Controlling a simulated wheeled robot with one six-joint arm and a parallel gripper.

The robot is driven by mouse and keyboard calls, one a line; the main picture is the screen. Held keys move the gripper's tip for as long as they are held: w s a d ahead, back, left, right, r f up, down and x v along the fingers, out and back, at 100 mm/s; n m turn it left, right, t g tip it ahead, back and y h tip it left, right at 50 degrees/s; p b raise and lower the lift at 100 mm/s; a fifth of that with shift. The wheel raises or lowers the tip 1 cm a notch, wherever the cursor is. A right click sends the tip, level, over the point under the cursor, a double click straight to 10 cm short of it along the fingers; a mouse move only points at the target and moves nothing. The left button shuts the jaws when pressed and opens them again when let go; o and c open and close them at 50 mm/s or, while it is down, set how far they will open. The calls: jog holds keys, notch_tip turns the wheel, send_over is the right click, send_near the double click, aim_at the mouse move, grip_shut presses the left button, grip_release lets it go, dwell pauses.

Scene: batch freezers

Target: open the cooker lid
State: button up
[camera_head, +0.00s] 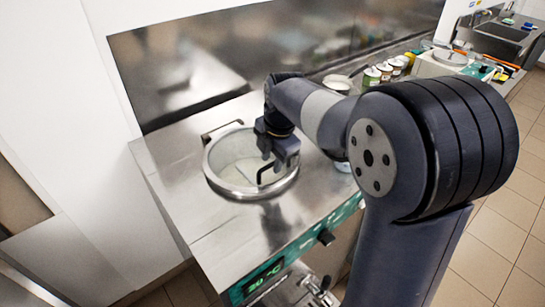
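The cooker (185,170) is a steel counter unit with a round, metal-rimmed opening in its top. A round lid (235,180) with a pale, see-through-looking middle appears to lie flat over this opening. A thin black handle (262,176) stands at the lid's front right side, and a black bracket (220,131) sits at its back left. My gripper (277,164) points down over the right part of the lid, close to the handle. I cannot tell whether it touches the handle, or whether its fingers are open or shut.
A steel backsplash (180,70) and white wall bound the back and left. A green display panel (265,275) with a black knob (326,238) is on the cooker's front. Several cans (372,76), a white container (440,65) and a sink (503,33) line the counter to the right. Tiled floor (500,225) is clear.

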jog(key=shift+c, duration=0.5)
grip_shut()
jog(key=shift+r, duration=0.1)
